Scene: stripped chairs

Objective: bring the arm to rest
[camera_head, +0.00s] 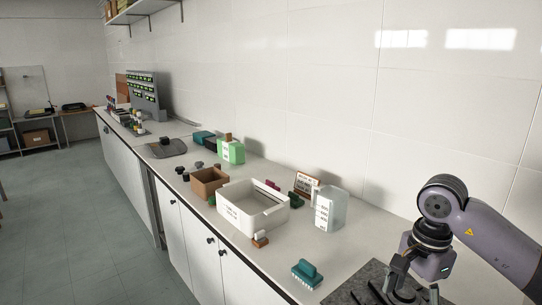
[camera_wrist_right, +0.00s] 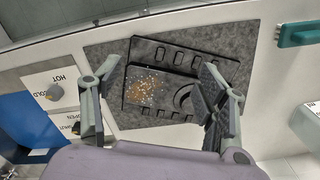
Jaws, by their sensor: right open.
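My right arm comes in from the right in the head view. My right gripper (camera_head: 408,292) points down over a dark grey mat (camera_head: 350,289) at the near end of the counter. In the right wrist view my right gripper (camera_wrist_right: 155,100) is open, with its two fingers wide apart and nothing between them. Below the fingers a black slotted plate (camera_wrist_right: 165,52) with orange-brown specks lies on the grey mat (camera_wrist_right: 105,58). I cannot tell the gap between fingertips and plate. My left gripper is not in view.
A teal-handled brush (camera_head: 307,272) lies left of the mat. A white bin (camera_head: 238,219), brown box (camera_head: 208,184), white container (camera_head: 330,210) and green container (camera_head: 231,152) stand farther along the counter. A HOT/COLD knob panel (camera_wrist_right: 52,88) and blue object (camera_wrist_right: 25,135) sit beside the mat.

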